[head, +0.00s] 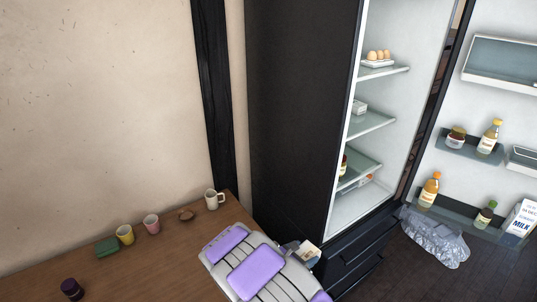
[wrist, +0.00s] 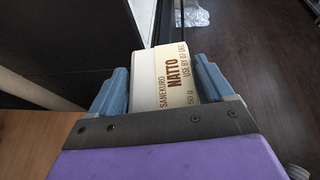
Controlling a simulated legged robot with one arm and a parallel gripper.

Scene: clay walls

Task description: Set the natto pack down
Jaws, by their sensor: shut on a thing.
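The natto pack (wrist: 178,76) is a cream box with brown print reading "NATTO", large in the wrist view. My gripper (wrist: 165,88) is shut on it, with a blue-grey finger on each side. In the head view the natto pack (head: 309,254) shows small at the end of my grey and purple arm. It is held beside the wooden table's right edge, in front of the fridge's dark lower drawers. My gripper (head: 298,248) is partly hidden by the arm there. The pack's underside is hidden.
The wooden table (head: 190,237) holds a white mug (head: 213,199), pink cup (head: 152,224), yellow cup (head: 125,235), green box (head: 107,247) and dark jar (head: 72,289). The fridge (head: 360,210) stands open, with eggs (head: 378,57) on a shelf. A crumpled clear bag (head: 436,238) lies below its door.

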